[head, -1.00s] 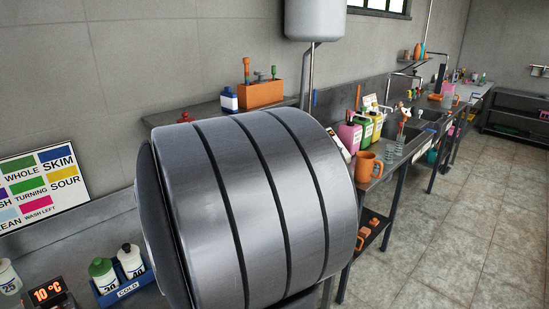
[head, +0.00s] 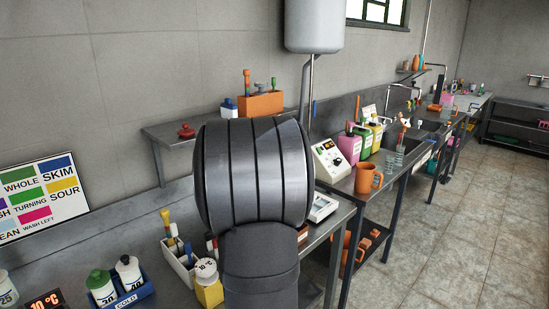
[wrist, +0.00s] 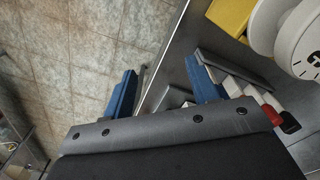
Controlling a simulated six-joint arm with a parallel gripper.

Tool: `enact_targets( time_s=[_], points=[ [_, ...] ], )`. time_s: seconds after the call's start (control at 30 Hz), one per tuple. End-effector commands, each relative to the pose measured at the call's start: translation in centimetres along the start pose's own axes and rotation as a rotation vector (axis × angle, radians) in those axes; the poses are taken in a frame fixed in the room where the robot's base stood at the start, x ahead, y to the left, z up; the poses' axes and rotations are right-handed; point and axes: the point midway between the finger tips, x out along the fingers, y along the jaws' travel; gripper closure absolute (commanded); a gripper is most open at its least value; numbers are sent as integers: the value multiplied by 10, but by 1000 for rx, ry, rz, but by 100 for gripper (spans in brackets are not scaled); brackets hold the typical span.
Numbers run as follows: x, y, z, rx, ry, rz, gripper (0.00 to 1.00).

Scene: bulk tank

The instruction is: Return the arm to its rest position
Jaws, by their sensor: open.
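My gripper (wrist: 163,88) shows only in the wrist view. Its two blue-tipped fingers stand wide apart with nothing held between them. They hang over the edge of a grey bench (wrist: 180,60), with the tiled floor on the left. In the head view, dark rounded links of my own arm fill the middle and hide the gripper.
A yellow pot (head: 209,291) with a white top stands beside a white rack (head: 178,258) of tools. A blue caddy (head: 127,298) holds bottles at lower left. An orange mug (head: 367,178) and a control box (head: 331,161) stand right. Tiled floor (head: 440,240) is clear.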

Motion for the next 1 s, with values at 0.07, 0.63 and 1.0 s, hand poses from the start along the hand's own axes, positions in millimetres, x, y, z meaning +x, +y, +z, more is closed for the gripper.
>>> enact_targets(
  time_s=[0.07, 0.63, 1.0],
  points=[
    [0, 5, -17, 24, 0, 0, 46],
    [-6, 29, -91, 113, 0, 0, 46],
    [-6, 29, -92, 114, 0, 0, 46]
  ],
)
